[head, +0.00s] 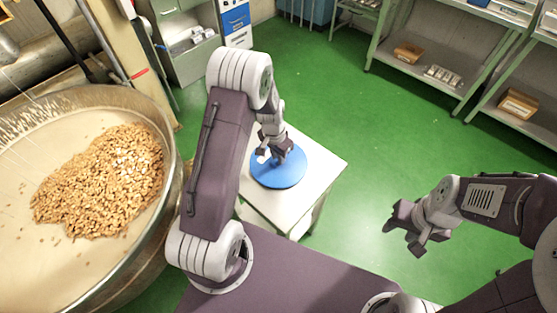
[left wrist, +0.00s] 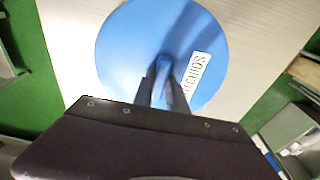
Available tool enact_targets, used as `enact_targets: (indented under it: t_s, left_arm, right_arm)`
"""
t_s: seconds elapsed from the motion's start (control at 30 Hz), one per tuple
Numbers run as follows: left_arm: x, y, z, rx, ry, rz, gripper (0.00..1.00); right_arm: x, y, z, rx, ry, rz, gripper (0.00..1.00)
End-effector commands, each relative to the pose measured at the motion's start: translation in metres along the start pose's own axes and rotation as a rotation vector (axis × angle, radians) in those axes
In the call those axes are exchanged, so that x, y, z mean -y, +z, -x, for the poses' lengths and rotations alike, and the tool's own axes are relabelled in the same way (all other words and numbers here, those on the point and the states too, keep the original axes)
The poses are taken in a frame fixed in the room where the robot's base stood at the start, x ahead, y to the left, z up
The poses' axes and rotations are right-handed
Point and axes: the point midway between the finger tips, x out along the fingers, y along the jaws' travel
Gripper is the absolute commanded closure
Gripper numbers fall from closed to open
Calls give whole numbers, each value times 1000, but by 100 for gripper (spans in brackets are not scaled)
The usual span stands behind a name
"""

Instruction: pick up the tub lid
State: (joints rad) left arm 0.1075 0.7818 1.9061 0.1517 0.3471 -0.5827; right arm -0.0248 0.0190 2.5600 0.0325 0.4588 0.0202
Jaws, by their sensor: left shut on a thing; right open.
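The tub lid is a round blue disc (head: 291,174) on a small white table (head: 327,164). In the left wrist view the blue lid (left wrist: 130,45) carries a white label with dark lettering. My left gripper (head: 284,158) is over the lid, its fingers pointing down, shut on part of the lid near its middle. I cannot tell whether the lid touches the table. My right gripper (head: 402,229) is open and empty over the green floor at the right.
A large metal kettle (head: 172,150) with a heap of nuts (head: 105,185) stands at the left. Shelves with boxes (head: 518,102) stand at the back right. A cabinet (head: 190,70) is at the back. Open green floor lies between.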

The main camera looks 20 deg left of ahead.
Motion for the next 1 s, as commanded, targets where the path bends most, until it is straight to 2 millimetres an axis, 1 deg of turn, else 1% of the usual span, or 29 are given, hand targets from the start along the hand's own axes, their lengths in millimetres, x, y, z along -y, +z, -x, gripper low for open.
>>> enact_targets:
  t_s: [0.07, 0.17, 0.27, 0.37, 0.4, 0.7, 0.83, 0.9, 1.0]
  left_arm:
    - [0, 0, 1, 0, 0, 0, 100]
    - [0, -1, 8, -1, 0, 0, 100]
    - [0, -3, 22, -2, -1, -1, 100]
    - [0, -6, 43, -5, -2, -1, 100]
    - [-10, -8, 46, -3, 0, -5, 100]
    - [-80, -23, 86, -2, 1, -7, 100]
    - [-102, -28, 99, -2, 0, -6, 100]
    - [-109, -29, 103, -1, 1, -4, 100]
    - [-114, -30, 106, 0, 1, 0, 100]
  right_arm:
    - [0, 0, 0, 0, 0, 0, 56]
    - [0, 0, 0, 0, 0, 0, 56]
    - [0, 0, -1, 0, 0, 0, 56]
    - [0, 0, -1, 0, 0, 0, 56]
    - [0, 0, -2, 0, 0, 0, 56]
    - [0, 0, -4, 0, 0, 0, 56]
    - [0, 0, -5, 0, 0, 0, 56]
    - [0, 0, -5, 0, 0, 0, 56]
    - [0, 0, -5, 0, 0, 0, 56]
